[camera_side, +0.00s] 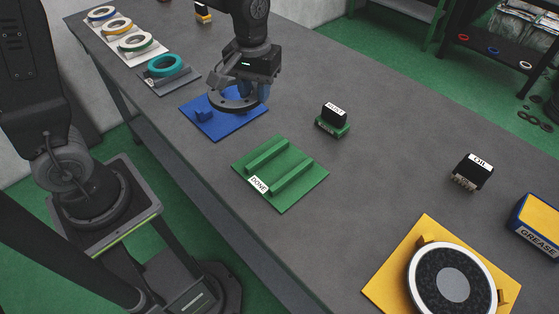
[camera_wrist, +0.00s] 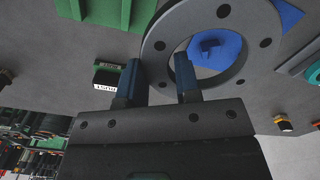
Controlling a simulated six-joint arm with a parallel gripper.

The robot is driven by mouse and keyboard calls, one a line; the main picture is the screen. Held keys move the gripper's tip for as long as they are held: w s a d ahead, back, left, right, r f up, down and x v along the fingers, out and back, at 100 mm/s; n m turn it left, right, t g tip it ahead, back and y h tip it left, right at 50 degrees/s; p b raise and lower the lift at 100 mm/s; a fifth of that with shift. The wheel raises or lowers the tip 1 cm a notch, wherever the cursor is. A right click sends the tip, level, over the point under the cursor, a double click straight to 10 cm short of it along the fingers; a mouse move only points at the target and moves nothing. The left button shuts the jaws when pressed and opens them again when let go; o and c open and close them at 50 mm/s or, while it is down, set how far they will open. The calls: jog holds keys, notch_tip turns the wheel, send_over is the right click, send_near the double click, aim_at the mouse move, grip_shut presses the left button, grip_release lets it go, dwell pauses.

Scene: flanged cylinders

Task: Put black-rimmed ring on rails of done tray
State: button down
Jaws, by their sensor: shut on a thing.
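My gripper (camera_side: 240,92) is shut on a dark grey ring (camera_side: 232,108), above the blue tray (camera_side: 205,125) in the side view. In the wrist view the ring (camera_wrist: 158,42) shows a broad flat flange with several bolt holes, and my blue-tipped fingers (camera_wrist: 157,70) pinch its near left part. The blue tray (camera_wrist: 207,48) shows through the ring's hole. The green done tray (camera_side: 280,172) lies nearer the side camera, with two raised parallel rails and a DONE label; nothing lies on it. Part of it shows at the top left of the wrist view (camera_wrist: 105,12).
A black-topped block (camera_side: 333,117) on a green base stands right of the done tray. An OIL block (camera_side: 472,171), a GREASE box (camera_side: 538,225) and a yellow plate (camera_side: 385,285) with a round disc are farther right. A grey tray with a teal ring (camera_side: 166,65) is at left.

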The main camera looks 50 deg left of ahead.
jog(key=shift+s+d+m, duration=0.1)
jog(key=shift+d+m, duration=0.2)
jog(key=shift+d, duration=0.3)
send_over(298, 170)
notch_tip(298, 170, down, 7)
jog(key=shift+r, duration=0.1)
jog(key=shift+f, duration=2.05)
jog(key=shift+f, duration=0.15)
jog(key=c, duration=0.8)
grip_release()
